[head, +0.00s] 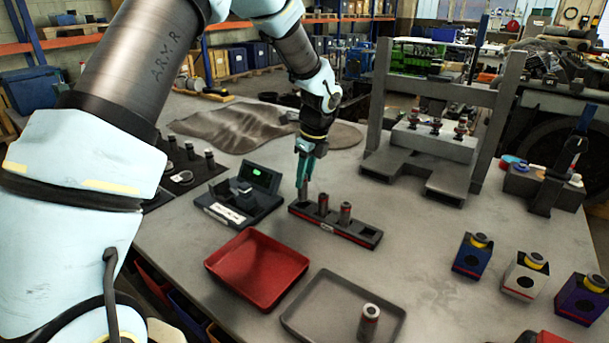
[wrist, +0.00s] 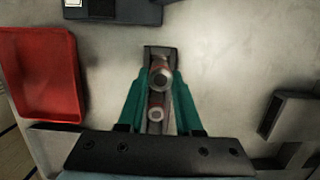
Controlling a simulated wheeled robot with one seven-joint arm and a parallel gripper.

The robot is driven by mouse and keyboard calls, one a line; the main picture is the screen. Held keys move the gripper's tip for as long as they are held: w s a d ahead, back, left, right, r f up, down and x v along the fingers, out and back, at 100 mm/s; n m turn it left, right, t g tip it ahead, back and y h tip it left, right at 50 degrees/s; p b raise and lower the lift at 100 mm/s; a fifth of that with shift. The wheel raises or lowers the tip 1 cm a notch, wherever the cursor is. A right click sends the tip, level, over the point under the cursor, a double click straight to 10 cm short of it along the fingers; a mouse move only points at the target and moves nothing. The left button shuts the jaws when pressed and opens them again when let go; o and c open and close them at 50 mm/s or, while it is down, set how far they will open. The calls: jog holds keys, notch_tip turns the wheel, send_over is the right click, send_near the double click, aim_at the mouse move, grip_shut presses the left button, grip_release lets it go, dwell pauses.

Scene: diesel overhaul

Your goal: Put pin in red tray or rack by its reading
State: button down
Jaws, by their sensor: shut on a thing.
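My gripper (head: 304,190) is shut on a metal pin (wrist: 160,78) over the left end of a black rack with a red stripe (head: 362,238). The pin is upright; I cannot tell whether its foot is in the rack. Two other reddish-grey pins (head: 323,203) (head: 345,212) stand in the rack; one also shows in the wrist view (wrist: 156,113). The empty red tray (head: 258,270) lies in front of the rack; it also shows in the wrist view (wrist: 42,75). A black gauge (head: 240,200) with a small lit display stands to the left; its reading is illegible.
A grey tray (head: 322,300) holds one upright pin (head: 369,322). A press frame (head: 430,160) stands behind the rack. Blue, white and purple blocks (head: 525,277) stand at the right. Table between rack and blocks is clear.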

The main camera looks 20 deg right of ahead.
jog(key=shift+f, duration=0.15)
jog(key=shift+f, duration=0.35)
jog(key=shift+b+x, duration=0.45)
jog(key=shift+x, duration=0.65)
dwell(0.8)
jog(key=shift+s+d, duration=0.1)
jog(key=shift+s, duration=0.1)
jog(key=shift+c, duration=0.5)
grip_release()
jog(key=shift+r, duration=0.15)
jog(key=shift+w+a+p+v, duration=0.1)
jog(key=shift+w+p+v, duration=0.05)
jog(key=shift+p+v, duration=0.65)
jog(key=shift+w+a+p+v, duration=0.1)
jog(key=shift+w+p+v, duration=0.05)
jog(key=shift+p+v, duration=0.65)
jog(key=shift+w+a+p+v, duration=0.1)
jog(key=shift+w+p+v, duration=0.05)
jog(key=shift+p+v, duration=0.65)
jog(key=shift+w+v, duration=0.15)
jog(key=shift+v, duration=0.55)
jog(key=shift+w+v, duration=0.1)
jog(key=shift+v, duration=0.65)
